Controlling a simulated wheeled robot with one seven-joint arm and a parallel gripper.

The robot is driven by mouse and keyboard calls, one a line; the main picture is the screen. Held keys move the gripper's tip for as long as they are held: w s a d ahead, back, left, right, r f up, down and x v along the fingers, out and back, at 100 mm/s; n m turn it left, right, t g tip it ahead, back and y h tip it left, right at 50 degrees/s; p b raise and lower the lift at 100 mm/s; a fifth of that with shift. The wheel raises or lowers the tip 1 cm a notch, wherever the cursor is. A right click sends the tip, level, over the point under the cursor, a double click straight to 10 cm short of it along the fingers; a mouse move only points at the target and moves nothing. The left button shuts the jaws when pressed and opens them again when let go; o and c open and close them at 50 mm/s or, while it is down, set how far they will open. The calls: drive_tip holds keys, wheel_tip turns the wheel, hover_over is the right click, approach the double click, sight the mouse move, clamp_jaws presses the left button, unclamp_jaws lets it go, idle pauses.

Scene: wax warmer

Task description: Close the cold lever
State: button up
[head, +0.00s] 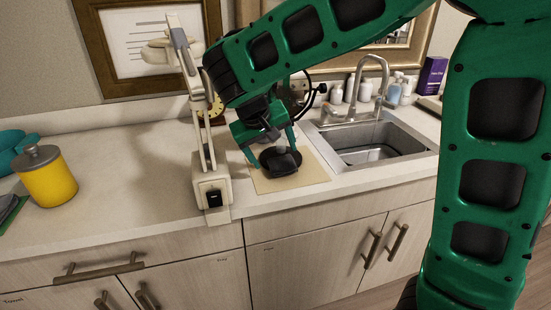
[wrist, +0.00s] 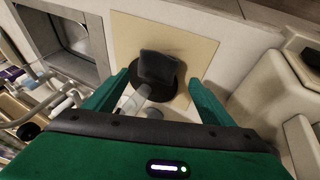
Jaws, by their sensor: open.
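My gripper (head: 270,152) is open, pointing down at a black rounded object (head: 280,162) on a tan board left of the sink. In the wrist view my gripper (wrist: 160,77) has its two green fingers on either side of this black object (wrist: 158,68), which has a raised flat part. I cannot tell whether the fingers touch it. The silver faucet (head: 370,75) stands behind the sink, to the right of my gripper. Its levers are too small to make out, and I cannot tell which one is cold.
A cream jointed stand (head: 212,190) rises close left of my gripper. The sink basin (head: 370,148) is to the right, with bottles (head: 394,94) and a purple box (head: 432,75) behind. A yellow canister (head: 48,182) stands far left. The counter between canister and stand is clear.

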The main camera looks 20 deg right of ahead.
drive_tip(key=shift+v, duration=1.75)
